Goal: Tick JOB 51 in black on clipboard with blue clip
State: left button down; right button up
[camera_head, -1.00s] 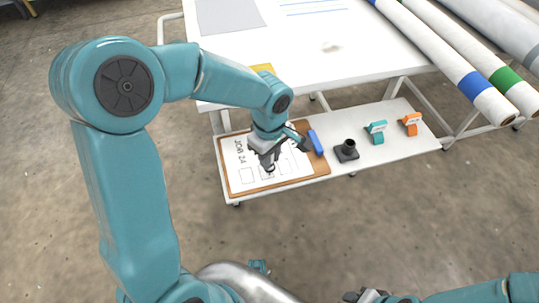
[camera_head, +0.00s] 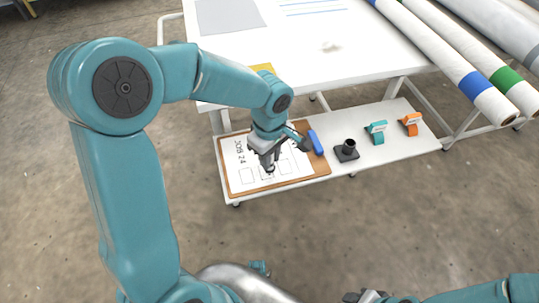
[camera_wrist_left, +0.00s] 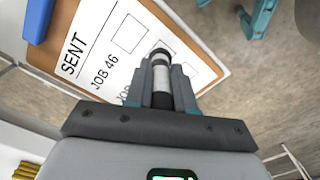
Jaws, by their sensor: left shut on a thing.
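The clipboard with the blue clip (camera_head: 316,142) lies on the low white shelf, its brown board (camera_head: 319,165) under a white sheet. The clip also shows in the left wrist view (camera_wrist_left: 38,20). There the sheet (camera_wrist_left: 97,32) reads SENT and JOB 46, with an empty box (camera_wrist_left: 130,34) beside JOB 46. Another JOB line is mostly hidden by the gripper. My left gripper (camera_head: 268,160) is over the sheet, shut on a marker (camera_wrist_left: 161,82) with a dark end and a pale body. I cannot tell whether its tip touches the paper. My right gripper (camera_head: 366,296) is at the bottom edge, partly cut off.
On the shelf right of the clipboard stand a black holder (camera_head: 347,151), a teal object (camera_head: 377,131) and an orange object (camera_head: 411,124). The white table (camera_head: 300,70) rises behind. Rolls with a blue band (camera_head: 475,85) and a green band (camera_head: 506,77) are at upper right.

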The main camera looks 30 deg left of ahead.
dwell(0.3)
pick_arm(q)
notch_tip(320, 180, up, 6)
jog(key=p, duration=0.4)
jog(key=shift+p, duration=0.3)
dwell(0.4)
